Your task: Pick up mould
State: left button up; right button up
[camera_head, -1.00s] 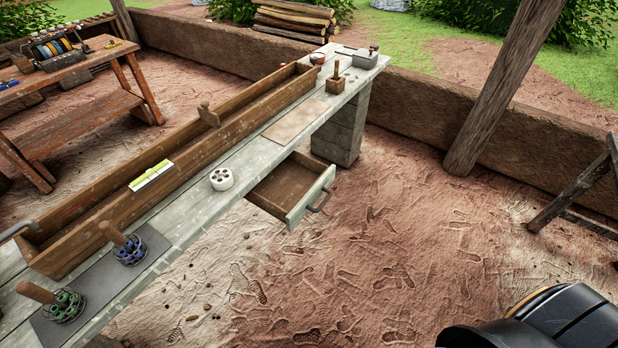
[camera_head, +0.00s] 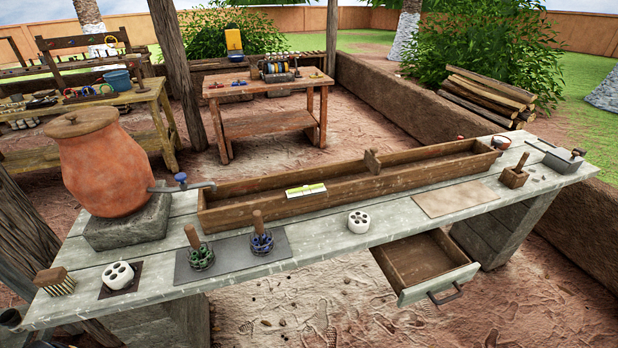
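I cannot tell for sure which thing is the mould. A grey metal box with a handle (camera_head: 563,159) lies at the right end of the pale plank bench (camera_head: 330,260). A small wooden block with an upright peg (camera_head: 515,176) stands to its left. Two handled tools, one with green parts (camera_head: 201,259) and one with blue parts (camera_head: 262,243), stand upright on a grey mat (camera_head: 222,262). White pieces with holes stand at the bench's middle (camera_head: 359,222) and left end (camera_head: 118,275). Neither gripper shows.
A long wooden trough (camera_head: 300,214) runs along the bench, with a yellow-green level (camera_head: 306,190) on it. An open drawer (camera_head: 441,285) juts out at the front right. A clay urn (camera_head: 107,170) and a brush (camera_head: 54,282) are at the left.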

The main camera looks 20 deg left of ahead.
aim_at(118, 273)
jog(key=u, duration=2.2)
jog(key=i+j+z, duration=0.1)
jog(key=j, duration=0.55)
jog(key=i+j+z, duration=0.15)
jog(key=j, duration=0.5)
jog(key=i+j+z, duration=0.1)
jog(key=j, duration=0.55)
jog(key=i+j+z, duration=0.15)
jog(key=j, duration=0.55)
